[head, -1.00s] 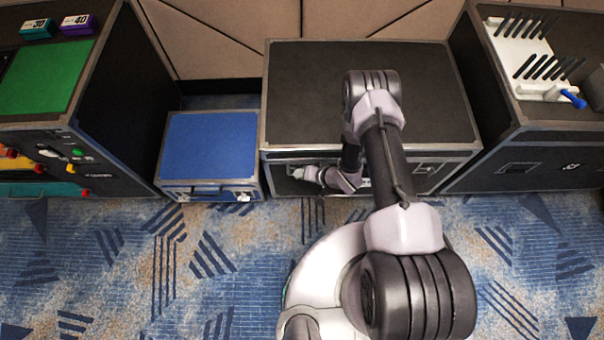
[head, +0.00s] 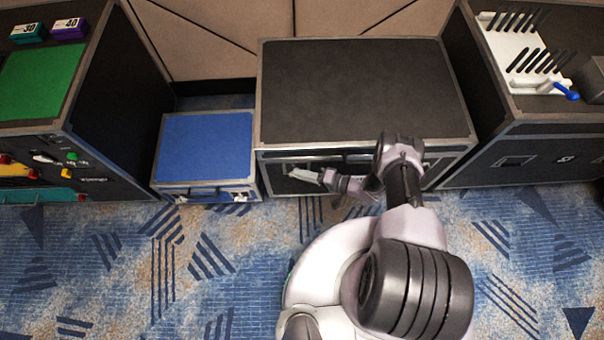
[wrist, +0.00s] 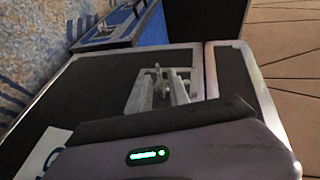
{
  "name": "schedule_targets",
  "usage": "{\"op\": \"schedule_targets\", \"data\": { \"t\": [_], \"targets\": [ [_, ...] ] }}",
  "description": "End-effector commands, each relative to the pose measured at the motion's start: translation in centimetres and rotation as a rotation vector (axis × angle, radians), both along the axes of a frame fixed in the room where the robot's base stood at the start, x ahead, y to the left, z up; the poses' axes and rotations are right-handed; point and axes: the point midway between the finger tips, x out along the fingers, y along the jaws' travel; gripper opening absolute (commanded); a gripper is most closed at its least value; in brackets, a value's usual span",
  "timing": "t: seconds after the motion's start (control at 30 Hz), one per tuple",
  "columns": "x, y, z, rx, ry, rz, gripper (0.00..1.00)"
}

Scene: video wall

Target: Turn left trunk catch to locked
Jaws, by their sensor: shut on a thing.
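The trunk (head: 360,90) is a black case with silver edging, its lid closed, standing in the middle of the head view. Its left catch (wrist: 150,92) is a silver metal fitting on the front face at the lid seam, in the middle of the wrist view. My gripper (head: 294,173) reaches the upper left of the trunk's front and is shut on the catch. The gripper covers most of the catch in the head view. The catch's exact turn angle cannot be told.
A small blue case (head: 206,145) stands just left of the trunk. A tall black case with a green top (head: 40,80) is at far left. Another black case (head: 545,140) with a white rack (head: 520,55) stands close on the right. Patterned carpet in front is clear.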

Motion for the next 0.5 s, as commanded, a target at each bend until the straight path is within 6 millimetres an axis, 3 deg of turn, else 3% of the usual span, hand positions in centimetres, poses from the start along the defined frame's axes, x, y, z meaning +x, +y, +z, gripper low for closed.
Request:
{"op": "schedule_targets", "data": {
  "t": [0.5],
  "targets": [
    [0.28,-0.10,0.13,0.036,-0.007,-0.002,0.00]
  ]
}}
